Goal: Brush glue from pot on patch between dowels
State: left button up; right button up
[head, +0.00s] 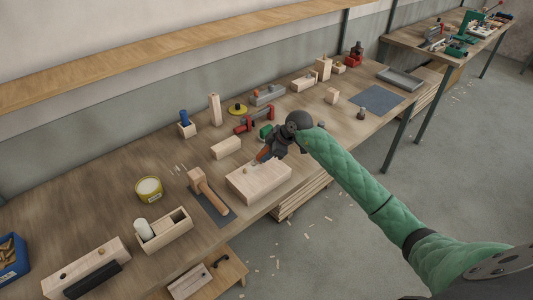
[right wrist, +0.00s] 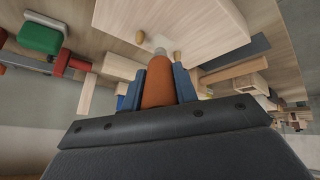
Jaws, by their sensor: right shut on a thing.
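My right gripper (head: 268,152) is shut on the orange-handled brush (right wrist: 157,88), seen between its blue fingers in the right wrist view. The brush points down at the top of a pale wooden block (head: 258,183), which also shows in the right wrist view (right wrist: 205,25). Two short dowels stand up from the block, one (right wrist: 140,22) and another (right wrist: 178,57), with the brush's grey end close by. The bristles are hidden, so I cannot tell if they touch the patch. A yellow pot with pale contents (head: 149,188) stands on the bench to the left. My left gripper is out of view.
A red clamp (head: 254,121), a green item (head: 266,131) and a wooden block (head: 226,148) lie behind. The bench front edge is close to the block.

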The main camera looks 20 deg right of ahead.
jog(key=shift+r+p, duration=2.45)
jog(key=shift+r, duration=1.05)
